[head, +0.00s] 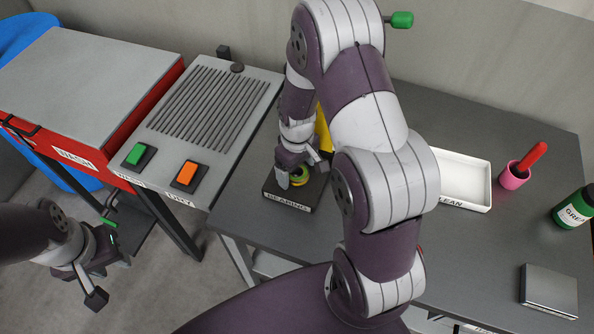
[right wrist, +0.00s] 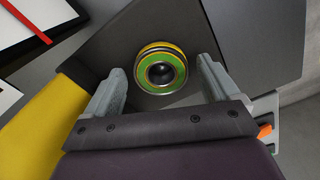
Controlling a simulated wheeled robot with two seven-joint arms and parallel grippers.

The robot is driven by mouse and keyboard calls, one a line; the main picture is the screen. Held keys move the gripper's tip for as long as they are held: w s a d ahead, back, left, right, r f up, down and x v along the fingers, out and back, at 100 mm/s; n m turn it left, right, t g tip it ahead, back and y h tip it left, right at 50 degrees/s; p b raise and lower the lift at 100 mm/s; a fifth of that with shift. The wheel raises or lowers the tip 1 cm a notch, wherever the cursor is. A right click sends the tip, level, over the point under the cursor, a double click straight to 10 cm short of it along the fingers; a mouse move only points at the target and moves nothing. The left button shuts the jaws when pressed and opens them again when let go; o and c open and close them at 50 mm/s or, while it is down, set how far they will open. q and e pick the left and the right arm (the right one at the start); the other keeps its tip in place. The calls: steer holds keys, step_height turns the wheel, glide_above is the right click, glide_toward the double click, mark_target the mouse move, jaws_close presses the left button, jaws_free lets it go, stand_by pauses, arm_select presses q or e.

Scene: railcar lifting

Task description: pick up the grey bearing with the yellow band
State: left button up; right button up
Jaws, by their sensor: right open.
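The bearing (right wrist: 161,72) shows in the right wrist view as a round grey piece with a yellow band, a green ring and a dark centre. In the head view the bearing (head: 299,178) is partly hidden by my right gripper. It sits on a dark block labelled BEARING (head: 290,203). My right gripper (head: 304,173) is open above the block, its fingers on either side of the bearing with gaps showing in the right wrist view. My left gripper (head: 98,276) hangs at the lower left, away from the table; its finger opening is unclear.
A white tray labelled CLEAN (head: 464,180), a pink cup (head: 513,177) with a red handle, a green bottle (head: 574,208) and a grey box (head: 549,290) stand right of my arm. A yellow object (head: 322,130) is behind the gripper. Wash and dry stations (head: 205,115) stand left.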

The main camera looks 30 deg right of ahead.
steer(key=shift+s+a+r, duration=0.1)
steer(key=c, duration=1.5)
